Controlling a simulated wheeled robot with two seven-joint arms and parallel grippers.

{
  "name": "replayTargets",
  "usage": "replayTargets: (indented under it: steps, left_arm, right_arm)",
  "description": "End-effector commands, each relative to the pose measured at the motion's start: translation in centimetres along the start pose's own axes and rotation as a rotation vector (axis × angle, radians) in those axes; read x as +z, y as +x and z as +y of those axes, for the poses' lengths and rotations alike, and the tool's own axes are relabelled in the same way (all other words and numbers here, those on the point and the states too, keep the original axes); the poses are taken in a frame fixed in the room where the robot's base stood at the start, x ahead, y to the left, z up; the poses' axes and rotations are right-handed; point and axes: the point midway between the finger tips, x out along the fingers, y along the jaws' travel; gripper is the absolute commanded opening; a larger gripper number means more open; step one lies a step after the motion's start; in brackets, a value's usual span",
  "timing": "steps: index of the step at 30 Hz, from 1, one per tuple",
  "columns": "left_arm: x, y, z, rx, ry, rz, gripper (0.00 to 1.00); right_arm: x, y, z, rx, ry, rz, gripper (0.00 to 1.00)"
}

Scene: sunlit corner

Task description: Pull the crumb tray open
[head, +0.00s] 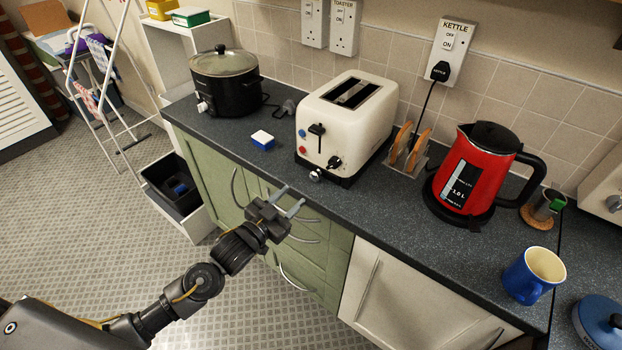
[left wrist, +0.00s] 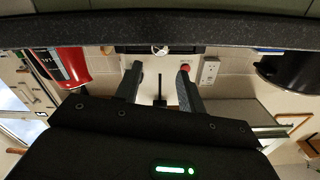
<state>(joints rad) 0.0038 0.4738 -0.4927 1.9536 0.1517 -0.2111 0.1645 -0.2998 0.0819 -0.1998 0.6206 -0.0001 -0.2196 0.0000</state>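The cream toaster (head: 362,122) stands on the dark worktop against the tiled wall, its levers and buttons facing me. A silver knob (head: 316,175) sits low on its front, at the dark crumb tray strip along the base. The tray looks flush with the toaster. In the left wrist view, which is upside down, the knob (left wrist: 160,49) shows beyond and between the fingertips. My left gripper (head: 293,195) is open and empty, in front of the worktop edge and apart from the knob; its spread fingers also show in the left wrist view (left wrist: 159,69). My right gripper is not in view.
A blue-and-white block (head: 263,140) and a black slow cooker (head: 226,82) stand left of the toaster. A toast rack (head: 407,158), a red kettle (head: 480,170) and a blue mug (head: 533,275) stand right. Worktop in front of the toaster is clear. Green drawers with handles are below.

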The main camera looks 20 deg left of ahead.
Motion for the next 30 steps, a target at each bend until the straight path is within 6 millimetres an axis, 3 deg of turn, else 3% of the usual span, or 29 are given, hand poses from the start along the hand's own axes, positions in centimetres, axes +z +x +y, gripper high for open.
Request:
replayTargets:
  steps: [9, 15, 27, 30]
  left_arm:
    - [-0.3, 6.0, -0.1, -0.002, 0.0, 0.001, 0.4]
    - [-0.1, 8.4, -0.1, -0.001, 0.0, -0.001, 0.4]
    - [0.0, 9.3, 0.0, -0.001, 0.0, -0.001, 0.4]
    - [0.0, 9.3, 0.0, -0.001, 0.0, -0.001, 0.29]
  right_arm:
    - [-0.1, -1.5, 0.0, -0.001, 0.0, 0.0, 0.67]
    - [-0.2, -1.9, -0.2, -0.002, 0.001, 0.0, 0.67]
    - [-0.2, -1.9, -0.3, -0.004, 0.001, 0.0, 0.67]
    - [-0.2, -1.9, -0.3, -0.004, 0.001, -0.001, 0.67]
